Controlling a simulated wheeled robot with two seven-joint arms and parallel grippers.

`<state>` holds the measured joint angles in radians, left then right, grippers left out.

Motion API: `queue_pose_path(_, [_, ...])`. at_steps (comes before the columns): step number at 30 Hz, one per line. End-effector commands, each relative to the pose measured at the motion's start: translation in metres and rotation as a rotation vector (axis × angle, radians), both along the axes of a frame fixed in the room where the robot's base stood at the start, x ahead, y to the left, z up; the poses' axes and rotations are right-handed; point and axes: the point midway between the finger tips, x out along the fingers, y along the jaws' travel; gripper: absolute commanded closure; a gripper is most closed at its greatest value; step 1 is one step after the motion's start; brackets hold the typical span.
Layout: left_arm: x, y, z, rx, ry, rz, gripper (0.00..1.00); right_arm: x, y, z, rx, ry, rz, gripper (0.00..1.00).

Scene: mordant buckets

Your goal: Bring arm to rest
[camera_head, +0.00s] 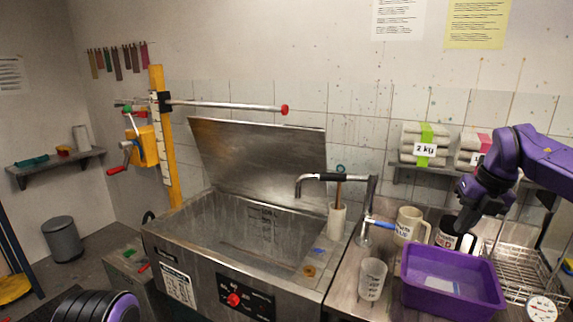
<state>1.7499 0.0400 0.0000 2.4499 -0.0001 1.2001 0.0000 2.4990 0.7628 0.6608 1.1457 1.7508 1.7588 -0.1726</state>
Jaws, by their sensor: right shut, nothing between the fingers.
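My right arm (505,165), purple and black, comes in from the right edge. Its gripper (462,232) points down and left above the counter, shut and empty. It is close to a dark-labelled mug (447,240) and the back edge of a purple tub (450,305); whether it touches the mug cannot be told. My left gripper is not in view; a black and purple part at the bottom left looks like mine.
A steel vat (180,238) with its lid (265,150) raised fills the middle. A beige jug (410,226), a clear beaker (372,278), a wire rack (520,262) and a dial scale (541,307) crowd the right counter. Bags (424,145) sit on a shelf behind.

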Motion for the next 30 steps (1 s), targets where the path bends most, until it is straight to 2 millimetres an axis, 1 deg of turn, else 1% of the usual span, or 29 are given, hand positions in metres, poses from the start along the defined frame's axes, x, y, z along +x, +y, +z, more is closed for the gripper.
queue_pose_path(2, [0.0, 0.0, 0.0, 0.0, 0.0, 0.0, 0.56, 0.004, -0.007, 0.0, -0.034, -0.023, -0.01, 1.0])
queue_pose_path(5, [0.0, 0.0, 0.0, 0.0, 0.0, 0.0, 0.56, 0.009, -0.014, -0.005, -0.116, -0.042, 0.005, 1.0])
queue_pose_path(11, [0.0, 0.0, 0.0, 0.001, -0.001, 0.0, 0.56, 0.014, -0.024, -0.027, -0.331, -0.051, 0.075, 1.0])
queue_pose_path(14, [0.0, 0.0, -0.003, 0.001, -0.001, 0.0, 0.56, 0.016, -0.026, -0.048, -0.488, -0.044, 0.151, 1.0])
queue_pose_path(17, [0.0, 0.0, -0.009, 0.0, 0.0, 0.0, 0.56, 0.019, -0.024, -0.083, -0.685, -0.02, 0.278, 1.0])
queue_pose_path(20, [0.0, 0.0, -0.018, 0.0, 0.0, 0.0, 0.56, 0.019, -0.016, -0.13, -0.898, 0.011, 0.467, 1.0])
queue_pose_path(21, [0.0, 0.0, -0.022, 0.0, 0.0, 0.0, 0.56, 0.017, -0.01, -0.151, -0.976, 0.024, 0.556, 1.0])
queue_pose_path(22, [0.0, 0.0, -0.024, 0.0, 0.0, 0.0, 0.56, 0.016, -0.006, -0.168, -1.034, 0.033, 0.628, 1.0])
queue_pose_path(23, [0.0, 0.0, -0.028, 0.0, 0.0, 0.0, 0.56, 0.013, 0.001, -0.187, -1.088, 0.043, 0.709, 1.0])
queue_pose_path(24, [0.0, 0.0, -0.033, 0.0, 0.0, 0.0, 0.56, 0.008, 0.009, -0.214, -1.158, 0.055, 0.827, 1.0])
queue_pose_path(25, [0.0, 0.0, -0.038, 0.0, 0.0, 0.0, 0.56, 0.002, 0.017, -0.237, -1.206, 0.065, 0.926, 1.0])
queue_pose_path(26, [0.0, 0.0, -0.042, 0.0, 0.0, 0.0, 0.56, -0.005, 0.025, -0.26, -1.247, 0.073, 1.03, 1.0])
queue_pose_path(27, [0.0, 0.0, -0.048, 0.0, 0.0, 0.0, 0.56, -0.018, 0.037, -0.292, -1.293, 0.083, 1.177, 1.0])
queue_pose_path(28, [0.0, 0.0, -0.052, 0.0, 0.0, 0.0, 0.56, -0.029, 0.046, -0.316, -1.316, 0.086, 1.287, 1.0])
queue_pose_path(29, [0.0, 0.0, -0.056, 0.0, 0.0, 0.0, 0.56, -0.042, 0.054, -0.339, -1.332, 0.091, 1.394, 1.0])
queue_pose_path(30, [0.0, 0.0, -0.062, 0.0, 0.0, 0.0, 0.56, -0.061, 0.065, -0.368, -1.341, 0.095, 1.536, 1.0])
